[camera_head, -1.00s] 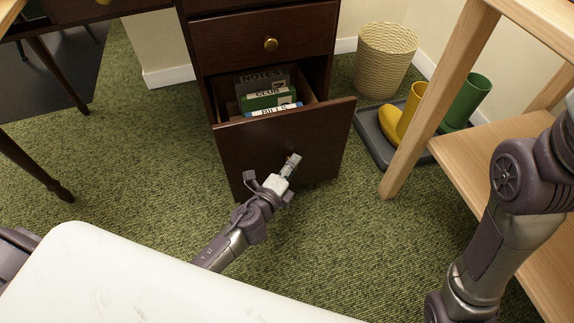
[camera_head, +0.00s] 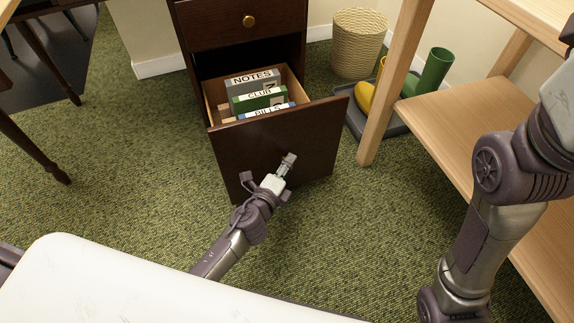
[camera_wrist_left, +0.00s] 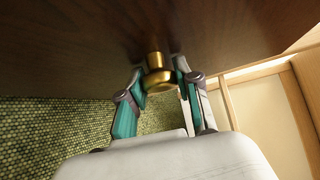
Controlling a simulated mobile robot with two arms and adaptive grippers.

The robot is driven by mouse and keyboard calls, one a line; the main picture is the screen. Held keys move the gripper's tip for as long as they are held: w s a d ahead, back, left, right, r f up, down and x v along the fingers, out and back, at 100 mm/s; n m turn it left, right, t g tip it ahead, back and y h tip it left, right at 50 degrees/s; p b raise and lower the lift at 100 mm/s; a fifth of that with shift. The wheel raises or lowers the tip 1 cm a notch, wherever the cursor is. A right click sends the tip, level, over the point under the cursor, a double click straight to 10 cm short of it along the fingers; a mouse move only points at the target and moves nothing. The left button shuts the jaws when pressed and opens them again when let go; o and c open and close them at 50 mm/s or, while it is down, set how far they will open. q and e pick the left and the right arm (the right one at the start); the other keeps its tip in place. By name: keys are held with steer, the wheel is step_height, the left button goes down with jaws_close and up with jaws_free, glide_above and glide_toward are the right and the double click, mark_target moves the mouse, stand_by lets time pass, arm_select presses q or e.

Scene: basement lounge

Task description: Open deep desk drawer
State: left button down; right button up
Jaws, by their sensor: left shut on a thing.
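The deep desk drawer (camera_head: 240,150) is the lower drawer of the dark wood desk, and it stands pulled out. Its light wood inside holds files labelled NOTES, CLUB and BILLS (camera_head: 262,95). My left gripper (camera_head: 287,165) is at the drawer's front face. In the left wrist view, its fingers (camera_wrist_left: 160,88) are shut around the brass knob (camera_wrist_left: 155,62) on the dark front. The knob is hidden in the head view. My right arm (camera_head: 490,200) shows at the right, but its gripper is out of view.
The upper drawer (camera_head: 225,24) is closed. A wicker basket (camera_head: 358,42) stands behind at the right. A boot tray (camera_head: 395,126) with yellow and green boots lies beside a light wood shelf unit (camera_head: 378,90).

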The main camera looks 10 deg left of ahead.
stand_by(0.3)
arm_select(q)
steer(key=c, duration=0.8)
jaws_free()
steer(key=shift+s, duration=0.1)
steer(key=v, duration=1.2)
